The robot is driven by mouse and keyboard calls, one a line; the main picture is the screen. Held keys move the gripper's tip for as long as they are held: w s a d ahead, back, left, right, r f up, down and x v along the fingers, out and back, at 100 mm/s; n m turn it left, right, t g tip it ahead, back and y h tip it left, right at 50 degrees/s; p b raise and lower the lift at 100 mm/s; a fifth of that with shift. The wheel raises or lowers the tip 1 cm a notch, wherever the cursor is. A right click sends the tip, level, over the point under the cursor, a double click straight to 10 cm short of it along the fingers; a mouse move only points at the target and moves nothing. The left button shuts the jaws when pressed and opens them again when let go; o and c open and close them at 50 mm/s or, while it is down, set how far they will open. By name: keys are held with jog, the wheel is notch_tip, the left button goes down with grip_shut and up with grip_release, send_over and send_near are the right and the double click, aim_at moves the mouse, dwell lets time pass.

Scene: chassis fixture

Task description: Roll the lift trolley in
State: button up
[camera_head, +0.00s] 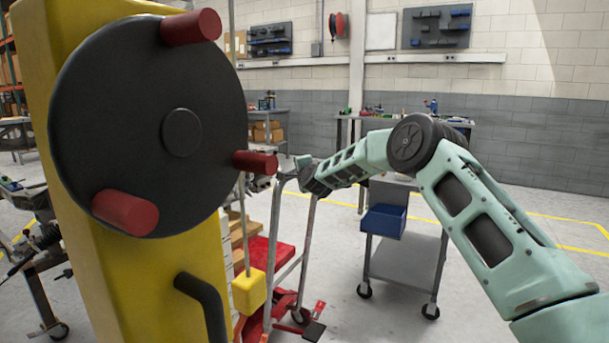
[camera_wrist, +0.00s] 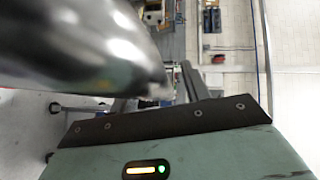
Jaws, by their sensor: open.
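A red wheeled trolley (camera_head: 277,252) with a tall grey tubular frame (camera_head: 305,240) stands on the floor, partly hidden behind a yellow post; it looks like the lift trolley. My gripper (camera_head: 284,178) is at the top of that frame in the head view, just right of a red peg. It is open. I cannot tell whether it touches the frame. In the wrist view a blurred, shiny dark rounded surface (camera_wrist: 80,45) fills the upper left, and a dark finger of my gripper (camera_wrist: 192,82) shows beside it.
The yellow post (camera_head: 85,265) with a black disc (camera_head: 140,125) and red pegs stands close at left. A grey cart (camera_head: 405,262) with a blue bin (camera_head: 384,221) stands right of the trolley. The floor at far right is clear.

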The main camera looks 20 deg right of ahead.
jog(key=s+a+r+b, duration=0.1)
jog(key=s+a+r, duration=0.1)
jog(key=s, duration=1.4)
jog(key=shift+s+a+r+b, duration=0.15)
jog(key=shift+s+b, duration=0.25)
